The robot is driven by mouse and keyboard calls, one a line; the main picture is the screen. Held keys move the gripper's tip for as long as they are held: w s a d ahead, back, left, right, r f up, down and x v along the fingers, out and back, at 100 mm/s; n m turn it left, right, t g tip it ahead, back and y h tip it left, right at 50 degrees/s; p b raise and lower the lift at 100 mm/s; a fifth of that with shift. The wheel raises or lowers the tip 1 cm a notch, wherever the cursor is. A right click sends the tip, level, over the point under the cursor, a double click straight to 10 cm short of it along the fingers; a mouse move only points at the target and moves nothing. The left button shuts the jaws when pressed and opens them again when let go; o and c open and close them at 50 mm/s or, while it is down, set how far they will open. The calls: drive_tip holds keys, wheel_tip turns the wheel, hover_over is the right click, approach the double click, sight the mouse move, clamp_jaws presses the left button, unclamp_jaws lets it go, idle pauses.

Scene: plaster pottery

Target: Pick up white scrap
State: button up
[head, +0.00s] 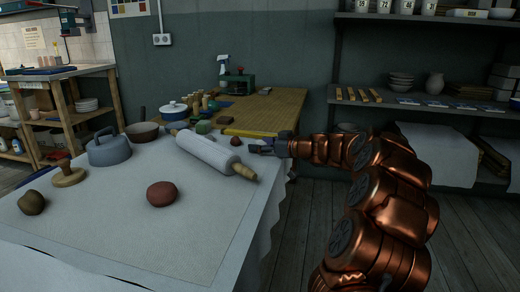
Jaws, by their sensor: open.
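My gripper (260,148) is at the table's right edge, a little right of and behind the rolling pin's near end. It is small in view and its jaws are open, pointing left. I cannot make out a white scrap; it may be hidden or too small against the white cloth. The cloth-covered table (110,225) fills the lower left.
A pale rolling pin (208,152) lies diagonally close to my gripper. A wooden table (270,108) adjoins behind. The cloth's front is clear.

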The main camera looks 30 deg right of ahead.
drive_tip(key=shift+w, duration=0.1)
drive_tip(key=c, duration=1.2)
